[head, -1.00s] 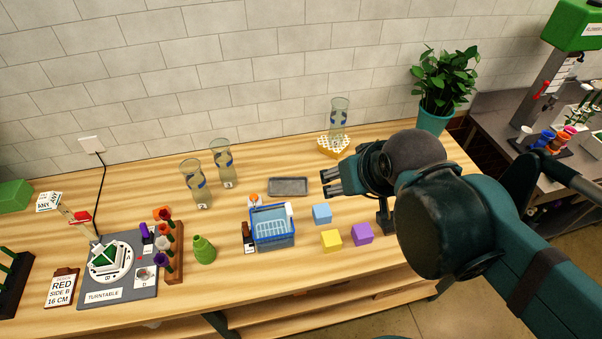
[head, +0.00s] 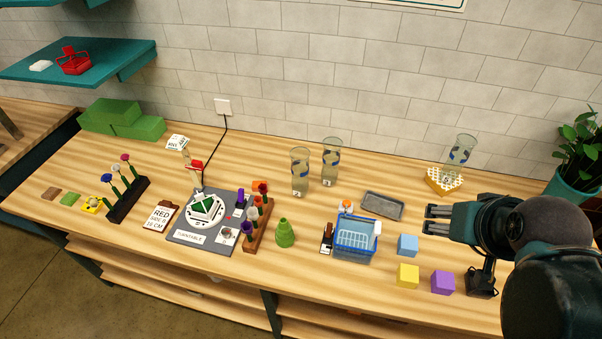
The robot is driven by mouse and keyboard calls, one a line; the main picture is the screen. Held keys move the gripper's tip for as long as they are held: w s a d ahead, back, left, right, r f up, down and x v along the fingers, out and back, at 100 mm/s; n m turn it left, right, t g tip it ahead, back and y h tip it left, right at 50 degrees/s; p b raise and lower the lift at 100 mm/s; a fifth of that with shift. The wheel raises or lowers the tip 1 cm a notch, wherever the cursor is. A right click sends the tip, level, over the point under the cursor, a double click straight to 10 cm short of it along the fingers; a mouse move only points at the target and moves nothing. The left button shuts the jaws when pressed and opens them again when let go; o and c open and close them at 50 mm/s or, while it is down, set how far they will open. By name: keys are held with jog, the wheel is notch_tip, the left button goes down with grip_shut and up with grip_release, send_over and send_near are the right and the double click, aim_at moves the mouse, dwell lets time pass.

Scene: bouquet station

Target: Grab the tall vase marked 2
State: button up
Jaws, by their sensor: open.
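The label digits are too small to read surely. My gripper (head: 428,219) is open and empty at the right, its fingers pointing left, apart from all the vases.
Between my gripper and the left pair lie a grey tray (head: 382,206) and a blue basket (head: 356,240). Blue (head: 407,245), yellow (head: 408,276) and purple (head: 443,282) cubes sit near my arm. A green cone-shaped bottle (head: 285,233) and a turntable (head: 190,238) stand farther left.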

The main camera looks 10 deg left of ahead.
jog(key=shift+o, duration=0.6)
jog(key=shift+r, duration=0.15)
jog(key=w+a+r+n+g, duration=0.2)
jog(key=w+a+r+n, duration=0.1)
jog(key=w+a+r, duration=0.6)
jog(key=n+g, duration=0.5)
jog(key=n, duration=0.4)
send_over(299, 157)
jog(key=s, duration=0.2)
notch_tip(299, 157, down, 5)
jog(key=f, duration=2.2)
jog(key=shift+s+d+f, duration=0.15)
jog(key=shift+d+f, duration=0.2)
jog(key=shift+f, duration=0.5)
